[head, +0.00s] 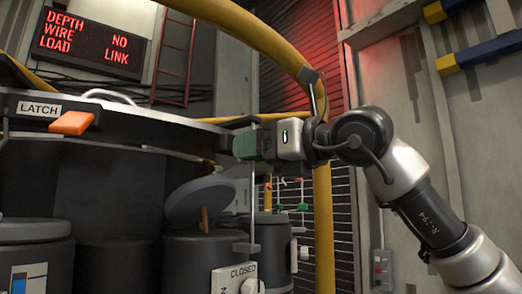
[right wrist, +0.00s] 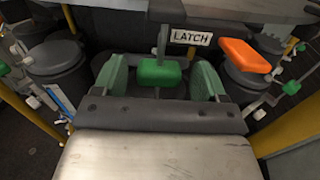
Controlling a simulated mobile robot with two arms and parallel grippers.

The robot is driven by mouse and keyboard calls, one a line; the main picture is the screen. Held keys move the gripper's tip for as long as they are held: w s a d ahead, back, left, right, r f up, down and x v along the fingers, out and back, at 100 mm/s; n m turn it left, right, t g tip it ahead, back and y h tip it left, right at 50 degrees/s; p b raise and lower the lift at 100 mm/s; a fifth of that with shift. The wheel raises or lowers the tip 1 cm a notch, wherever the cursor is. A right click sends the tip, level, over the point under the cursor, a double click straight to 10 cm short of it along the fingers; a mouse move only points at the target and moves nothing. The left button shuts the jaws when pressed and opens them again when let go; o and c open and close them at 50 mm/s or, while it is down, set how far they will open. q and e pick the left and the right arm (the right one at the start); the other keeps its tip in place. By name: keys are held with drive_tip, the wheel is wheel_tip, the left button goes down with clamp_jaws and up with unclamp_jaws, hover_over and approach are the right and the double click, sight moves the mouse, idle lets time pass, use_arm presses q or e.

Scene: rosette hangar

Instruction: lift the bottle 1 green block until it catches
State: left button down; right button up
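My right gripper (head: 246,144) is at the rim of the large round frame, beside a thin upright rod. In the right wrist view its two green fingers (right wrist: 160,78) stand apart, one on each side of a green block (right wrist: 159,72). Gaps show between the block and both fingers. In the head view the gripper hides this block. No number shows on the block, so I cannot tell from marks that it is bottle 1's. Dark canisters (head: 203,262) stand below the rim; one has its lid tilted up. My left gripper is not in view.
An orange handle (head: 72,122) sits beside a LATCH label (head: 39,108) on the rim. A yellow curved rail (head: 321,215) stands close behind my right wrist. A red-lettered display (head: 88,42) reads NO LINK.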

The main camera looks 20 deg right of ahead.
drive_tip(key=shift+f, duration=0.1)
drive_tip(key=b+v, duration=0.3)
drive_tip(key=v, duration=0.6)
idle(0.6)
idle(0.5)
